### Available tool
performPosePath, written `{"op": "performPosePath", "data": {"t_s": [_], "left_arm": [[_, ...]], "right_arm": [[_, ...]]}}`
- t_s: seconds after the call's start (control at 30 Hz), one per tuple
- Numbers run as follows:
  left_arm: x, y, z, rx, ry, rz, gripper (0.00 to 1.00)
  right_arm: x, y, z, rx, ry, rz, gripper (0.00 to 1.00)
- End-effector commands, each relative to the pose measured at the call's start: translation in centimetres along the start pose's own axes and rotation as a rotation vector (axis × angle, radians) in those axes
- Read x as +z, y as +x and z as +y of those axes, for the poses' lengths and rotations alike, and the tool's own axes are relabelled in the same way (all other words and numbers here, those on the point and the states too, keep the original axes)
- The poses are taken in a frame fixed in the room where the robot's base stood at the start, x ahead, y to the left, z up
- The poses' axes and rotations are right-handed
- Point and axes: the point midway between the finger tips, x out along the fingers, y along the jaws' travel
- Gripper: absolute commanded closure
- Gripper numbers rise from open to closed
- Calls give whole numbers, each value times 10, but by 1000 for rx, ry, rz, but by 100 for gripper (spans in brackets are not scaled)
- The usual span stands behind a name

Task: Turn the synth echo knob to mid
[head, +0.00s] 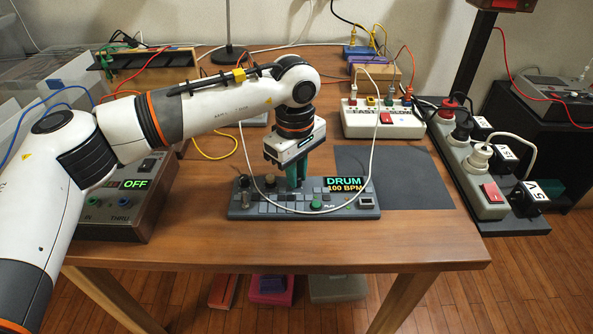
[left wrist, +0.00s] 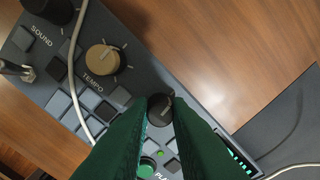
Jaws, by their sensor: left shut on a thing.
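A dark grey panel device (head: 240,211) with a display (head: 342,185) reading "DRUM 100 BPM" lies near the table's front. My left gripper (head: 296,184) points down at it. In the left wrist view its green fingers (left wrist: 160,112) are shut on a black knob (left wrist: 160,104). This knob is beside the tan "TEMPO" knob (left wrist: 103,56); no label for it is readable, and no "echo" mark shows. The fingers hide its sides, and in the head view they hide it wholly. Another black knob (left wrist: 48,8) is by the word "SOUND". My right gripper is not in view.
A white cable (head: 375,150) loops over the device. A grey box (head: 125,210) showing "OFF" stands left, below my left arm. A white box (head: 383,121) and a power strip (head: 474,178) with plugs stand behind and right.

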Motion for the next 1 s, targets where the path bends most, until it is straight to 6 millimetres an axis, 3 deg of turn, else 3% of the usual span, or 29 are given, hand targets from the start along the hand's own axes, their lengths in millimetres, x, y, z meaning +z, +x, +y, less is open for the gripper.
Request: {"op": "performPosePath", "data": {"t_s": [0.3,0.8,0.83,0.93,1.0], "left_arm": [[1,-1,0,-2,100,2,100],[1,-1,0,-3,114,3,100],[1,-1,0,-3,114,3,78],[0,-1,0,-2,114,3,62],[0,-1,0,-2,114,3,61]], "right_arm": [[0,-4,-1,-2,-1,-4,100],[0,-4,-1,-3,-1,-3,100],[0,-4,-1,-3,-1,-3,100],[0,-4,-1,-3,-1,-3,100],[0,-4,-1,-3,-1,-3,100]]}}
